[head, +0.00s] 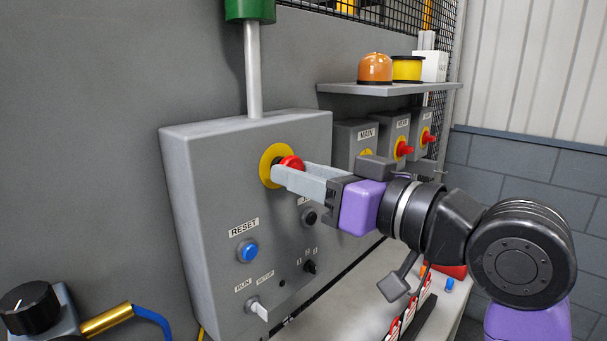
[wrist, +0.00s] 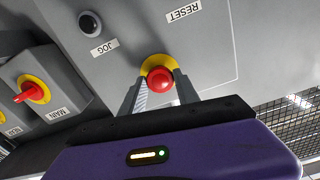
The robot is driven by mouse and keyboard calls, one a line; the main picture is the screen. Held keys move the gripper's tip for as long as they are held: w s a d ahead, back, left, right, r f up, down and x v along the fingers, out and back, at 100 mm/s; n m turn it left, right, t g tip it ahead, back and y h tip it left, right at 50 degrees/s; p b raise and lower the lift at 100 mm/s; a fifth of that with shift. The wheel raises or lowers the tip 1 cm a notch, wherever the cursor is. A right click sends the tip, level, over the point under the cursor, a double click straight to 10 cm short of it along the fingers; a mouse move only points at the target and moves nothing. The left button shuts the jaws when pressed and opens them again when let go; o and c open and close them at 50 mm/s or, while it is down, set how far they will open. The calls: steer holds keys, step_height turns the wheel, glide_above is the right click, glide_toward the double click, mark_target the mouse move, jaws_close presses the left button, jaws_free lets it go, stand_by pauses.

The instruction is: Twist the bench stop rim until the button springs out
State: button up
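The bench stop is a red button (wrist: 159,80) on a yellow ring (head: 269,166) on the front of the grey control box (head: 215,165). My gripper (head: 288,176) reaches it from the right. In the wrist view my two fingers (wrist: 160,88) lie one on each side of the red button, close to its edges. I cannot tell whether they touch the rim. In the head view the near finger covers the lower part of the red button (head: 291,162).
Below are a blue RESET button (head: 248,251), a black JOG button (head: 309,217) and a switch handle (head: 258,309). A shelf (head: 385,89) holds an orange dome (head: 375,69). A stack-light pole (head: 253,70) rises above.

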jaws_close()
steer(key=shift+r+m+p, duration=0.1)
steer(key=shift+m+p, duration=0.2)
steer(key=shift+p, duration=0.15)
steer(key=shift+m+p, duration=3.4)
steer(key=shift+p, duration=0.15)
